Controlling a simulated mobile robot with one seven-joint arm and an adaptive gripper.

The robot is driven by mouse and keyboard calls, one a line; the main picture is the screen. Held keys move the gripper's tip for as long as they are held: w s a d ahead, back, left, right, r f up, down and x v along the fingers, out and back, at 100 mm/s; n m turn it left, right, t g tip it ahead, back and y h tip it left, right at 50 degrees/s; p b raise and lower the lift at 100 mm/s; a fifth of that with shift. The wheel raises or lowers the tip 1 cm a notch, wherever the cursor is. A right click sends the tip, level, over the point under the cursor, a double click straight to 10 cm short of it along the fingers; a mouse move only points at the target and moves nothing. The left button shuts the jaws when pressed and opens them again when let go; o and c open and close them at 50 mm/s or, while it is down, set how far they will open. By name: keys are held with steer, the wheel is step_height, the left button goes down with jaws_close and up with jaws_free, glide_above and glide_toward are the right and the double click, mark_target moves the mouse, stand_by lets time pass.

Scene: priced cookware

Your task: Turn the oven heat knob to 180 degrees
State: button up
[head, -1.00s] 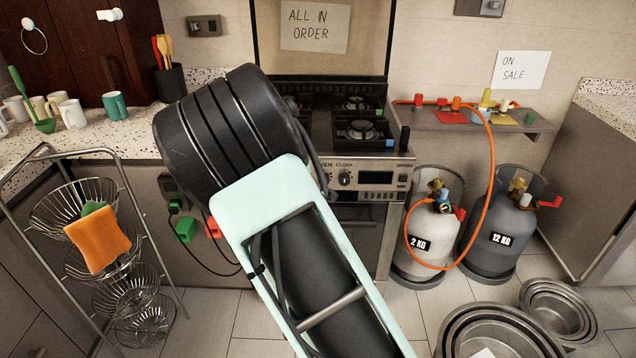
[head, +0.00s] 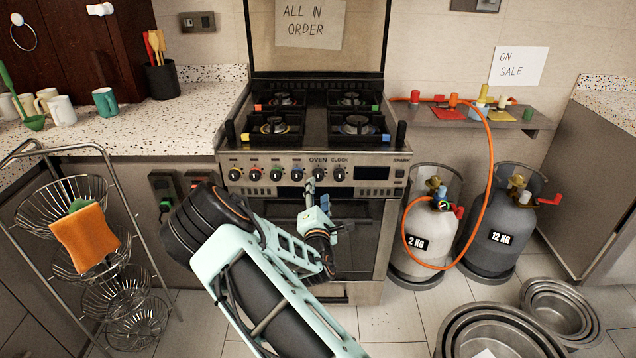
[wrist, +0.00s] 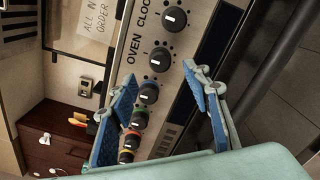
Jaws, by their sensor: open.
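The oven heat knob (head: 318,174) is a dark round knob under the word OVEN on the stove's front panel. In the wrist view the same knob (wrist: 160,58) shows just beyond and between my fingertips. Its pointer and degree marks are too small to read. My gripper (head: 310,186) is open and empty, just in front of and below the panel near this knob. In the wrist view my two blue-padded fingers (wrist: 160,76) stand wide apart, and neither visibly touches the knob.
The clock knob (head: 339,174) is to the right of the oven knob. Several burner knobs (head: 276,174) with coloured marks are to the left. The oven door handle (wrist: 262,75) runs below the panel. Gas cylinders (head: 424,240) stand at the right, and a wire basket rack (head: 77,205) at the left.

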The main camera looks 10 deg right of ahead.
mark_target(318, 178)
steer(key=shift+w+d, duration=0.2)
steer(key=shift+w, duration=0.85)
steer(key=shift+w+d, duration=0.2)
steer(key=shift+w, duration=0.8)
steer(key=shift+w+d, duration=0.2)
steer(key=shift+w, duration=0.85)
steer(key=c, duration=1.1)
